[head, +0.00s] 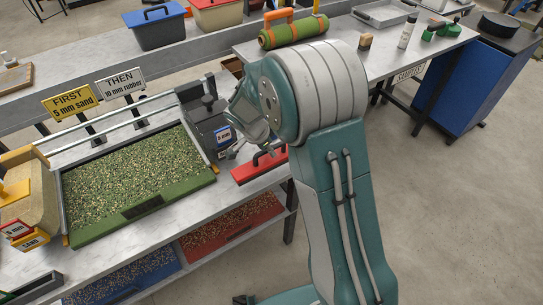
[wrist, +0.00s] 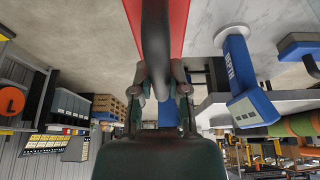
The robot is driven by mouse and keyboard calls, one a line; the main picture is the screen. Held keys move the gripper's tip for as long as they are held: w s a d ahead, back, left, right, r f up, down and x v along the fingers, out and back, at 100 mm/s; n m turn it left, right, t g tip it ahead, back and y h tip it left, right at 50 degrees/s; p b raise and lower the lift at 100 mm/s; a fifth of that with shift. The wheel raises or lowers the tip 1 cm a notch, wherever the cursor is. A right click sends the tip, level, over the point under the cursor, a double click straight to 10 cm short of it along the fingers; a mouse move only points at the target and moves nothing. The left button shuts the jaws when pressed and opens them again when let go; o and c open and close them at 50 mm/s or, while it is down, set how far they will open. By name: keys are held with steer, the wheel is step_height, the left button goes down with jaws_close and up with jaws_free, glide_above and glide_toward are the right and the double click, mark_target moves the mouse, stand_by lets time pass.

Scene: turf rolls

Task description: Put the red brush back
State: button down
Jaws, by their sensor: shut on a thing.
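The red brush (head: 259,167) with its black handle shows in the head view at the right end of the near bench. I cannot tell whether it rests on the bench top or hangs just above it. In the wrist view the red brush (wrist: 179,25) is at the top centre, with its dark handle running between the fingers. My gripper (wrist: 163,88) is shut on this handle. In the head view my arm's wrist covers most of the gripper. No marked resting place for the brush can be made out.
A tray of green turf with speckled granules (head: 135,208) fills the near bench's middle. A dark box labelled 5 mm (head: 222,136) stands between tray and brush. A yellow sand container (head: 38,190) is at left. A turf roll (head: 293,33) lies on the far bench. Floor is clear at right.

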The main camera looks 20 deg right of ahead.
mark_target(270, 157)
steer(key=shift+w+d+f, duration=0.25)
steer(key=shift+w+f, duration=0.1)
steer(key=shift+f, duration=0.15)
step_height(270, 157, down, 4)
steer(key=shift+w+d+r, duration=0.1)
steer(key=shift+w+r, duration=0.05)
steer(key=shift+r, duration=0.05)
steer(key=c, duration=0.6)
jaws_free()
steer(key=shift+c, duration=0.2)
